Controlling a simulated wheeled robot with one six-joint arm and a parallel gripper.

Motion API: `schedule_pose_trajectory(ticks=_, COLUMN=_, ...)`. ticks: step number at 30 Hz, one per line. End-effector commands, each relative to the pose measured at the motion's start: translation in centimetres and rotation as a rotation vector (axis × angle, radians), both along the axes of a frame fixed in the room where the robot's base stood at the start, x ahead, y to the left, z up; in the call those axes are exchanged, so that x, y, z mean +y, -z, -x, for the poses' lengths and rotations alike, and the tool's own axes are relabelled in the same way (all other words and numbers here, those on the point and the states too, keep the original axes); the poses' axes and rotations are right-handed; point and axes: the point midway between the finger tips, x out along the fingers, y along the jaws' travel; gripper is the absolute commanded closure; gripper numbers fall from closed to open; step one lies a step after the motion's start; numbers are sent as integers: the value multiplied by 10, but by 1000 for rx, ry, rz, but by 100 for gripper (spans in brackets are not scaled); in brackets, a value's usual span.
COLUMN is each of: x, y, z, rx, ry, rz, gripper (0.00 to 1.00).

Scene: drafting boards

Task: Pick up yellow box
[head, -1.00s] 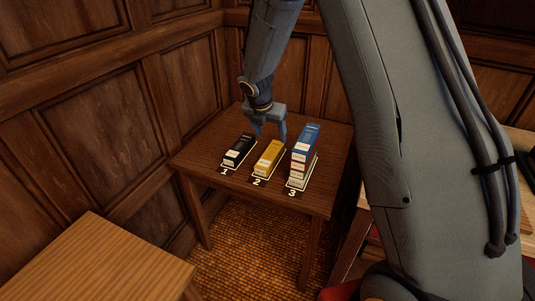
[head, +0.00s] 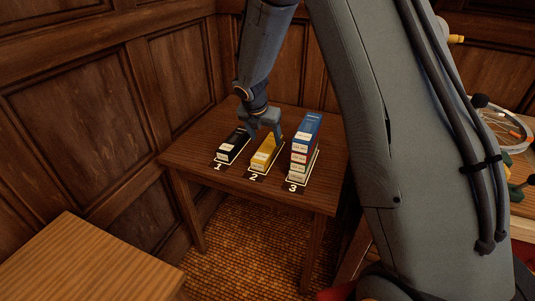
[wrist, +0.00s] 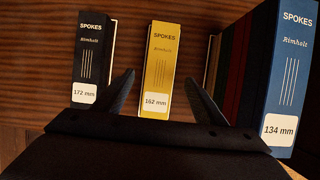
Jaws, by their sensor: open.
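The yellow box (head: 264,153) lies on the dark wooden table at the spot marked 2, between a black box and a taller stack. In the wrist view the yellow box (wrist: 157,72) reads "SPOKES Rimholt 162 mm". My gripper (head: 264,130) is over the far part of the yellow box, pointing down. In the wrist view its two fingers (wrist: 160,92) are apart, one to each side of the yellow box, with nothing held. I cannot tell how far the fingertips are above the table.
The black box (head: 233,144), marked 1, lies to the left and reads 172 mm in the wrist view. A stack topped by a blue box (head: 307,132), marked 3, rises higher on the right. The table (head: 190,146) is clear at its left end.

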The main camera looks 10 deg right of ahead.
Motion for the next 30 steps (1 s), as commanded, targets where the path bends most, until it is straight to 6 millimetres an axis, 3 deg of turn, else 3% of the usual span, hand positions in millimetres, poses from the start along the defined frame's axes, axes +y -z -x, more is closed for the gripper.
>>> schedule_pose_trajectory(ticks=16, x=-14, y=58, z=-18, rx=2, ry=-1, rz=0, gripper=35)
schedule_pose_trajectory(ticks=26, x=-16, y=65, z=-21, rx=0, ry=0, rz=0, gripper=35)
schedule_pose_trajectory(ticks=30, x=-16, y=65, z=-21, rx=0, ry=0, rz=0, gripper=54)
